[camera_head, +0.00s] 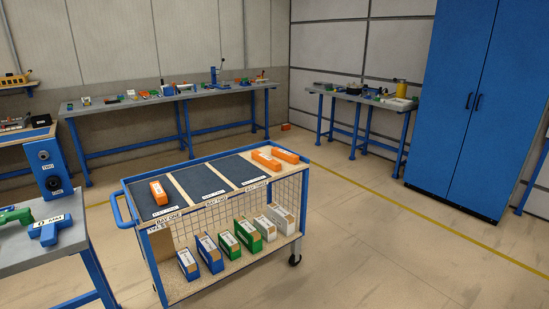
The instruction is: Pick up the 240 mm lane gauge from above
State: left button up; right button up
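The blue cart stands in the middle of the view, with a dark-matted top (201,179) split into bays. One orange labelled block (158,193) lies in the left bay. The middle bay is empty. The block labels are too small to read, so I cannot tell which, if any, is the 240 mm lane gauge. Neither of my grippers is in view.
Several blue, green and white boxes (229,244) stand on the cart's lower shelf. A grey bench (22,252) with a blue device and green and blue parts is at the left. Workbenches (170,97) line the back walls. A blue cabinet (459,110) stands right. Floor right of the cart is clear.

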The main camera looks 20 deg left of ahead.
aim_at(270, 163)
jog(key=i, duration=3.4)
jog(key=u, duration=2.2)
